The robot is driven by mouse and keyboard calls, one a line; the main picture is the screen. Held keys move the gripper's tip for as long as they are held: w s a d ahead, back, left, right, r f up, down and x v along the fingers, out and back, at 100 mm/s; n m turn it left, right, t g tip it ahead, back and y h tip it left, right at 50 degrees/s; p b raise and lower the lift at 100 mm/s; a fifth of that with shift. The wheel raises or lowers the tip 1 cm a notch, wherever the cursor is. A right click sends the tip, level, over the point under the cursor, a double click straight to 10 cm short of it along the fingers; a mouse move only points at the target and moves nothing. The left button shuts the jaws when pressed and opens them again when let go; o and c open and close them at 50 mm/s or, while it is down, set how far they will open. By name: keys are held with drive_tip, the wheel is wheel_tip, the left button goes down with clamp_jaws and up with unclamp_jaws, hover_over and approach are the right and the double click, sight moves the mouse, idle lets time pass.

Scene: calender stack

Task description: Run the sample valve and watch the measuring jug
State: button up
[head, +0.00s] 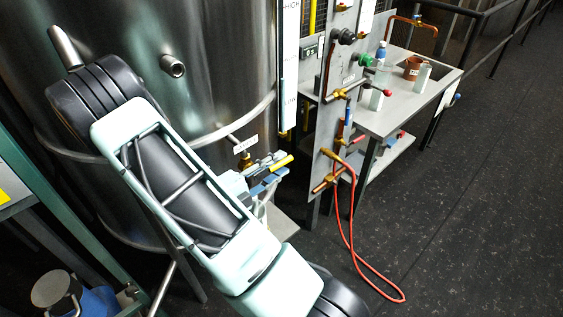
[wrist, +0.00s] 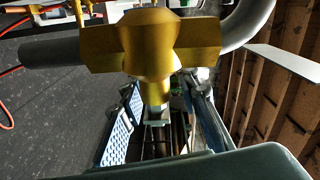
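A brass valve body (wrist: 150,45) fills the upper middle of the wrist view, close to the camera. Its stem points down between the blue-padded fingers of my gripper (wrist: 160,120). The fingers stand apart, one on each side; I see no contact with the valve. In the head view my gripper (head: 266,181) is beside the steel tank, near a brass fitting with a white tag (head: 246,145) and a yellow handle (head: 281,163). My own arm partly hides this spot. A brown vessel (head: 412,68) and a clear vessel (head: 423,77) stand on the bench; I cannot tell which is the measuring jug.
The large steel tank (head: 215,60) stands behind my arm. A grey panel (head: 325,140) with brass valves and pipes stands in front of the bench (head: 395,118). A red hose (head: 350,235) hangs from it and loops onto the floor. Dark floor (head: 470,220) is clear at right.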

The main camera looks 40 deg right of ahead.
drive_tip(key=shift+d, duration=0.8)
drive_tip(key=shift+c, duration=0.6)
clamp_jaws()
